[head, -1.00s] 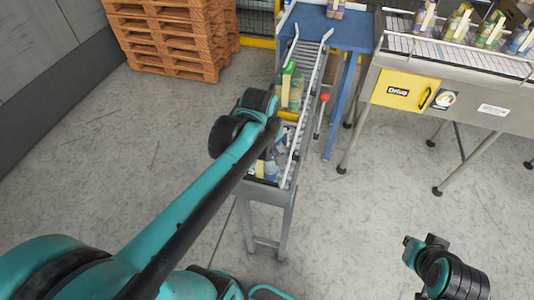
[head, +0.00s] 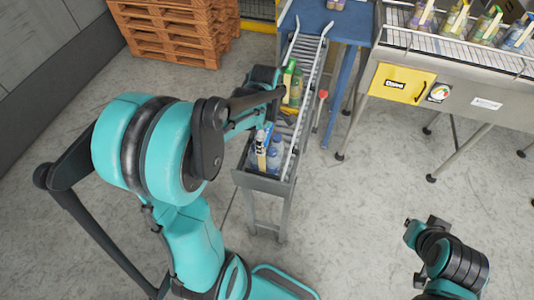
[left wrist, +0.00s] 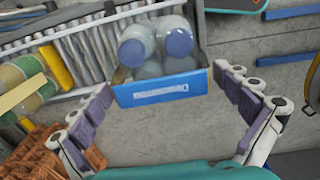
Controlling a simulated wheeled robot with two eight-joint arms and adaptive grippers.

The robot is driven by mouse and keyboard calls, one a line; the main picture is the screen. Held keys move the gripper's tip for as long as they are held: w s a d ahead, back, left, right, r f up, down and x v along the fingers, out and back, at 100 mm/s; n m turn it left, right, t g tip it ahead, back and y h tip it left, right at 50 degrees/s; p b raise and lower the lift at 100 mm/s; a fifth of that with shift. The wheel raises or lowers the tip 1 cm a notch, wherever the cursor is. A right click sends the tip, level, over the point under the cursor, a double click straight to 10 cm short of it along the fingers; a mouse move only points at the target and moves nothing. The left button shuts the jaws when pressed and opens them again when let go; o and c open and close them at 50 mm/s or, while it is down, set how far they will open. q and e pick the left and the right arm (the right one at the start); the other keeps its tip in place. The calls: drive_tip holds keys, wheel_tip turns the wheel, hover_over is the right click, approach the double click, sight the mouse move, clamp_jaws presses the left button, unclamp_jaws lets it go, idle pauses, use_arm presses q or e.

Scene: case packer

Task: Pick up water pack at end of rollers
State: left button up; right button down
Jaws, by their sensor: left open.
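The water pack (head: 273,158) stands at the near, lower end of the roller track (head: 309,82). It has clear bottles with blue caps and an upright blue-and-white strip. In the left wrist view the pack (left wrist: 172,44) shows its blue caps, with the blue strip facing the camera. My left gripper (left wrist: 164,82) is open, with one finger on each side of the strip and a gap on both sides. In the head view my left arm hides most of that gripper. My right arm shows at the lower right, but its gripper does not.
A green-and-yellow bottle pack (head: 291,84) stands on the rollers just behind the water pack. A conveyor with a yellow panel (head: 401,83) stands to the right, carrying several packs. Wooden pallets (head: 176,30) are stacked at the back left. The floor between is clear.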

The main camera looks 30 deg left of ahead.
use_arm(q)
drive_tip(key=shift+w+f, duration=0.1)
drive_tip(key=shift+f, duration=1.35)
drive_tip(key=c, duration=1.2)
drive_tip(key=shift+r, duration=0.2)
